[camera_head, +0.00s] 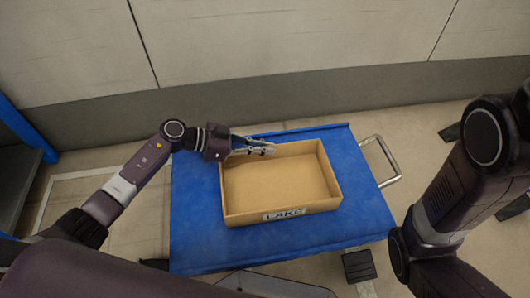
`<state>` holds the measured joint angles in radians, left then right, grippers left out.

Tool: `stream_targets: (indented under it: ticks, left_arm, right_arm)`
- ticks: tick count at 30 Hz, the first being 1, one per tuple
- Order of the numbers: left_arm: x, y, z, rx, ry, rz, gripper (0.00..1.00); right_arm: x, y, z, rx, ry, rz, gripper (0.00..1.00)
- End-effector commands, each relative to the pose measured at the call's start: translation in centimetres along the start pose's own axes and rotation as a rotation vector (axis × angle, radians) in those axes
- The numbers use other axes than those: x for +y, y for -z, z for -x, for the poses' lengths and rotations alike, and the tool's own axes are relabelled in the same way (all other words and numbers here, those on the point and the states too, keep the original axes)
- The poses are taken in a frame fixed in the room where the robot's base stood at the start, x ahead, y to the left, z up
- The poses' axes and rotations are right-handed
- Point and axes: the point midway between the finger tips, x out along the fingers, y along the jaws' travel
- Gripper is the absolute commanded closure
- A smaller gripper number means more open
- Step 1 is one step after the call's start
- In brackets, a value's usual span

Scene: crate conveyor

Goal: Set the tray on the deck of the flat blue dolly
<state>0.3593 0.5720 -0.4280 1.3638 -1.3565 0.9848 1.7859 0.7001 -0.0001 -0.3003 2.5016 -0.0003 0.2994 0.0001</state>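The tray (281,214) is a shallow, open, tan box with a "LAKE" label on its near wall, and it looks empty. It appears to lie flat on the blue deck of the dolly (195,215), a little right of the deck's middle. My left gripper (267,149) is at the tray's far wall, near the far left corner, with its fingers over or at the rim. Whether the fingers are closed on the wall is too small to tell. My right arm comes in at the right, but its gripper is not in view.
The dolly has a metal handle (392,165) on its right side and a dark caster (358,265) at its near right. A pale wall (290,45) stands behind it. Blue deck is bare left of the tray and along the right edge. A blue frame (25,130) stands at far left.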

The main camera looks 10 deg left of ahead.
Motion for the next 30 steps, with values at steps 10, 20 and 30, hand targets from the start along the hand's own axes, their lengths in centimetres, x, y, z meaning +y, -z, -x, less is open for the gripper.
stream_targets:
  ticks: [10, 20, 30]
  left_arm:
    - [-0.1, -0.2, -0.1, 0.001, 0.001, 0.001, 1.00]
    - [0.0, -0.2, -0.1, 0.001, 0.001, 0.000, 0.78]
    - [-0.1, 0.2, 2.1, -0.003, 0.003, 0.002, 0.78]
  right_arm:
    - [0.0, 0.0, 0.1, 0.000, 0.001, 0.000, 0.60]
    - [0.0, 0.0, 0.1, 0.000, 0.001, 0.000, 0.60]
    - [0.3, -0.5, -1.4, -0.001, 0.001, 0.000, 0.60]
